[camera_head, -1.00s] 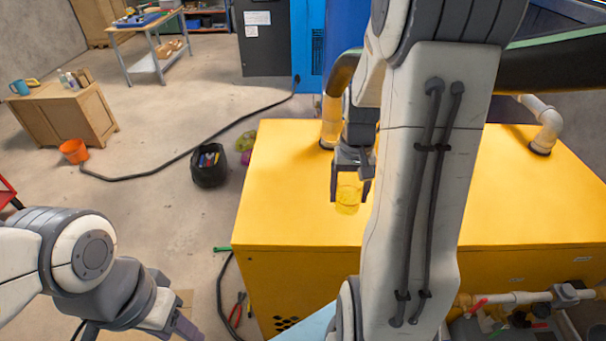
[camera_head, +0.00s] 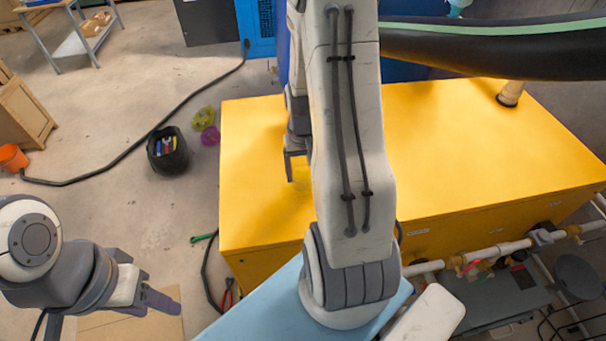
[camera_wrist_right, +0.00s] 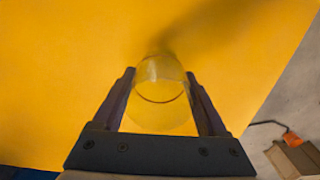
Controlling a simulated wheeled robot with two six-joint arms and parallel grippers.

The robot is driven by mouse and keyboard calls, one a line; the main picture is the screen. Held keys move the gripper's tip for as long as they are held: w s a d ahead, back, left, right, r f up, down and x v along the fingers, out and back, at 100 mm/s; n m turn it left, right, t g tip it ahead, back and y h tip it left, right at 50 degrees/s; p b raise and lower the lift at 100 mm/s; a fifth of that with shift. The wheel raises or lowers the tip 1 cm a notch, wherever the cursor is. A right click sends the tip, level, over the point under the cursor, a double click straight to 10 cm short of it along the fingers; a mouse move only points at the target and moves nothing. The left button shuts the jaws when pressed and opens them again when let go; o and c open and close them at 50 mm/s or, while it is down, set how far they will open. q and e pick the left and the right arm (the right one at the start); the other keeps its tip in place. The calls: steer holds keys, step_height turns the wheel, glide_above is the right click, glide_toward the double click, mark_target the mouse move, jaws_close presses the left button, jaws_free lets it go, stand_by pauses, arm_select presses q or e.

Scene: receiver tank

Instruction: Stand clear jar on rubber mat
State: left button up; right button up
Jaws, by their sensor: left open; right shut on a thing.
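The clear jar (camera_wrist_right: 160,92) is see-through and sits between the two fingers of my right gripper (camera_wrist_right: 162,100) in the right wrist view. The fingers are shut on its sides, with yellow showing through it. In the head view my right gripper (camera_head: 297,165) is over the left part of the yellow cabinet top, partly behind my right arm. The jar is hard to make out there, and I cannot tell its height above the top. My left gripper (camera_head: 162,302) is open and low at the left, away from the cabinet. I cannot pick out a rubber mat.
The yellow cabinet (camera_head: 460,140) has a broad bare top. A pipe stub (camera_head: 511,94) rises at its back right, near a thick black hose (camera_head: 480,50). White pipes (camera_head: 500,250) run along its front. A black bin (camera_head: 167,155) and a cable lie on the floor left.

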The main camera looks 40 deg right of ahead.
steer(key=shift+f, duration=1.2)
steer(key=shift+f, duration=0.2)
steer(key=o, duration=1.3)
steer(key=shift+s, duration=0.1)
steer(key=shift+r, duration=0.1)
